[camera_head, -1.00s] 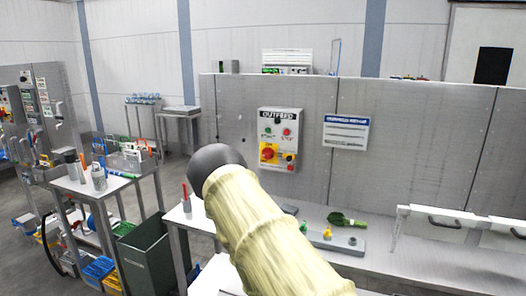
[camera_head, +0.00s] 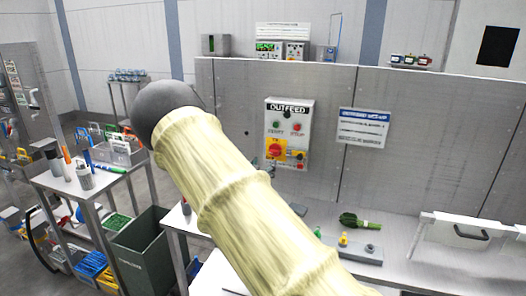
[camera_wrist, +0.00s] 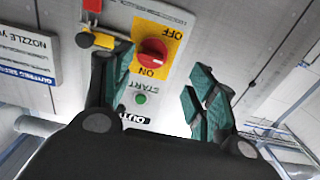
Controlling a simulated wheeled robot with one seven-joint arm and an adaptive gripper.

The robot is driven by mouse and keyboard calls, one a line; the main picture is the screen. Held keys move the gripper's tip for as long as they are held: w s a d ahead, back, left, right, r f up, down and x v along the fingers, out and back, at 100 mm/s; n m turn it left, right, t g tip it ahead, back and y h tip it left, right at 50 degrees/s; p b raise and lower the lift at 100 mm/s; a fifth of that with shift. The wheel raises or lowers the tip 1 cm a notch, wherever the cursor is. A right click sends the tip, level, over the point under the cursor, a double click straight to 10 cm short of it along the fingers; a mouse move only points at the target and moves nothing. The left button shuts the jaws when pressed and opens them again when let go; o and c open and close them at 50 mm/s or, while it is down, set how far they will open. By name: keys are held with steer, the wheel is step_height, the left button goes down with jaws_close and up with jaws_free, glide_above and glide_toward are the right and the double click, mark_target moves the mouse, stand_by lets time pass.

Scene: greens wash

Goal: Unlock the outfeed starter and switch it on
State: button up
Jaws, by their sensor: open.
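The OUTFEED starter box (camera_head: 289,112) is on the grey wall panel, with a green START button (camera_head: 276,125), a red STOP button and a red rotary switch (camera_head: 275,147) on a yellow plate. In the wrist view it is upside down; the red switch (camera_wrist: 152,54) sits between ON and OFF marks. A small yellow piece with a black end (camera_wrist: 104,41) and a red piece (camera_wrist: 92,5) lie beside the switch plate. My gripper (camera_wrist: 164,62) is open and empty, its teal fingers either side of the switch in the picture, the left one close to the yellow piece. Contact cannot be told.
A white notice with a blue header (camera_head: 364,128) is right of the box. The bench below holds a green item (camera_head: 352,220), a small yellow item (camera_head: 343,239) and a grey block (camera_head: 372,250). A dark green bin (camera_head: 145,250) stands left. My arm hides part of the bench.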

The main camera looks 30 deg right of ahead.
mark_target(273, 153)
steer(key=d+r+p, duration=0.1)
steer(key=d, duration=0.1)
steer(key=w+d+r+p, duration=0.1)
steer(key=d, duration=0.1)
steer(key=d+r+p, duration=0.1)
steer(key=d+p, duration=0.1)
steer(key=shift+w+d+r, duration=0.2)
steer(key=shift+w+r, duration=0.05)
steer(key=shift+w, duration=0.05)
steer(key=w+f, duration=0.1)
steer(key=w+d+f, duration=0.1)
steer(key=w, duration=0.1)
steer(key=w+f, duration=0.1)
steer(key=w, duration=0.1)
steer(key=shift+d+p, duration=0.25)
steer(key=shift+p, duration=0.15)
steer(key=shift+d, duration=0.1)
steer(key=shift+s+r, duration=0.2)
steer(key=shift+s, duration=0.1)
steer(key=shift+s+r, duration=0.6)
steer(key=shift+s, duration=0.05)
steer(key=c, duration=0.6)
steer(key=shift+w+f, duration=0.3)
steer(key=shift+f, duration=0.05)
steer(key=c, duration=0.4)
